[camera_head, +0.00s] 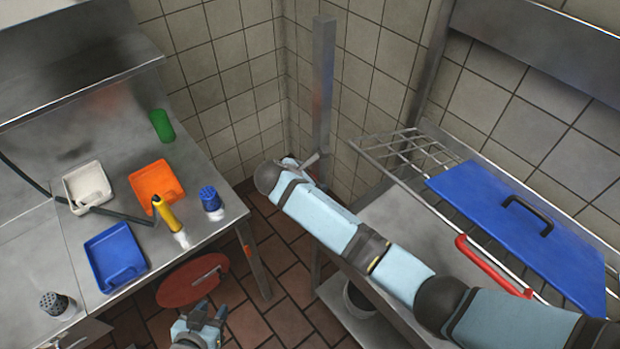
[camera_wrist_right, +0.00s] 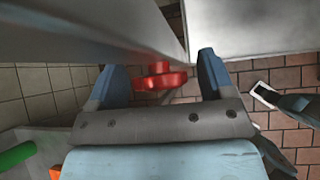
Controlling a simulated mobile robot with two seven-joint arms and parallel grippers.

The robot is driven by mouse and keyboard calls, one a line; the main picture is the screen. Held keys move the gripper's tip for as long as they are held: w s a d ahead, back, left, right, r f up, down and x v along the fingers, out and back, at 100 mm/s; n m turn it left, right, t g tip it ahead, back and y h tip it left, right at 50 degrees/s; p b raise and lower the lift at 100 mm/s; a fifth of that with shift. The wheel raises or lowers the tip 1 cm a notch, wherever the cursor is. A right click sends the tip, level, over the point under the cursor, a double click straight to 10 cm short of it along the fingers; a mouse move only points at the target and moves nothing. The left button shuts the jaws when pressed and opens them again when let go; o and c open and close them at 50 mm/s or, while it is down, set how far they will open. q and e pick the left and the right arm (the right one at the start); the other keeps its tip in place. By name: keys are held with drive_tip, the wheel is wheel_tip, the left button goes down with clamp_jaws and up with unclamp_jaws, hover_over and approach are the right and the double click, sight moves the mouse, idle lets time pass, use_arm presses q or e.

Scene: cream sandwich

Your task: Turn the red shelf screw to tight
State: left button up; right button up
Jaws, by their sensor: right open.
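The red shelf screw (camera_wrist_right: 161,77) is a red knob under a grey metal shelf part in the right wrist view. My right gripper (camera_wrist_right: 160,62) is open, with one blue finger on each side of the screw. The screw appears between the fingers, apart from both; its depth relative to the fingertips is hard to tell. In the head view my right gripper (camera_head: 305,163) is mostly hidden behind my wrist near the upright metal post (camera_head: 323,80), and I cannot make out the screw there. My left gripper (camera_head: 209,316) is low in the head view, empty, its fingers spread.
A steel counter (camera_head: 215,180) on the left bears trays, a yellow bottle (camera_head: 166,214) and a blue cup (camera_head: 210,198). A round red seat (camera_head: 192,281) stands beside it. A wire rack (camera_head: 400,165) with a blue lid (camera_head: 500,215) is at the right.

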drive_tip(key=c, duration=0.9)
drive_tip(key=shift+m+t+y, duration=0.3)
drive_tip(key=shift+t, duration=0.2)
drive_tip(key=o, duration=0.9)
drive_tip(key=b+v, duration=0.1)
drive_tip(key=v, duration=1.3)
drive_tip(key=shift+b, duration=0.4)
